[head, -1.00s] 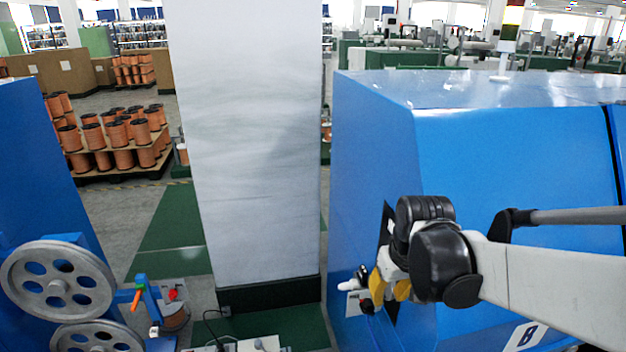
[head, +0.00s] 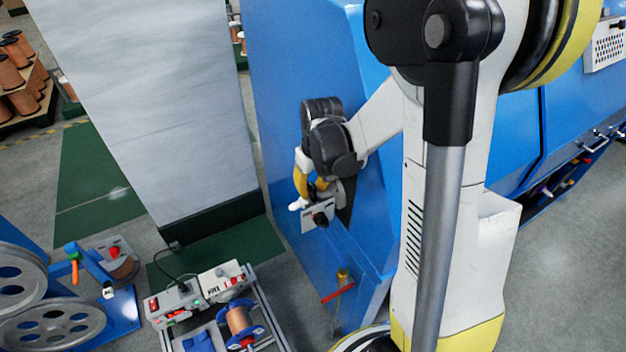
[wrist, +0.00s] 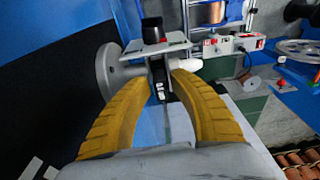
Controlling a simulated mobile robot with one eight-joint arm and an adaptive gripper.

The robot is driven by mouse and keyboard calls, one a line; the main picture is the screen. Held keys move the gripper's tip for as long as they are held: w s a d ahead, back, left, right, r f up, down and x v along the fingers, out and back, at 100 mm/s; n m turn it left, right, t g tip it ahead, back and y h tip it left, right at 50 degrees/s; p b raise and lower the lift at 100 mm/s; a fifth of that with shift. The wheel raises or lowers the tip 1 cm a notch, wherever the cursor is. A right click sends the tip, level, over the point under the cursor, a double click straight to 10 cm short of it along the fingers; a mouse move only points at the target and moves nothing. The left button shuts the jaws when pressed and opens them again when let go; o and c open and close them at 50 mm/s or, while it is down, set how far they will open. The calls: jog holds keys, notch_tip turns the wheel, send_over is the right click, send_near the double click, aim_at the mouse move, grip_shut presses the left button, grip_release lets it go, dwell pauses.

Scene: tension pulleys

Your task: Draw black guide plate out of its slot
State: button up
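My gripper (wrist: 164,84) has two yellow ribbed fingers. They reach toward a small unit on the side of a blue machine. Between the fingertips, in the wrist view, is a narrow dark upright piece (wrist: 160,88) with pale marks, apparently the black guide plate. The tips lie close on both sides of it; whether they press on it I cannot tell. A grey pulley (wrist: 106,72) stands to the left. In the head view my gripper (head: 308,190) is beside the same bracket (head: 311,216); the plate is hidden there.
The blue machine (head: 283,130) wall is close beside my gripper. A pale column (head: 160,110) stands left of it. A wheeled-looking frame with a copper spool (head: 239,321) and a control box stands on the floor in front. Grey wheels (head: 50,325) are at left.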

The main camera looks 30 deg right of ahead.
jog(key=shift+w+f, duration=0.15)
jog(key=shift+f, duration=0.5)
grip_shut()
jog(key=shift+r, duration=0.4)
jog(key=shift+r+p, duration=0.65)
jog(key=shift+r, duration=0.05)
jog(key=shift+r+p, duration=0.7)
jog(key=shift+r, duration=0.3)
jog(key=shift+r+p, duration=0.75)
jog(key=shift+r, duration=0.35)
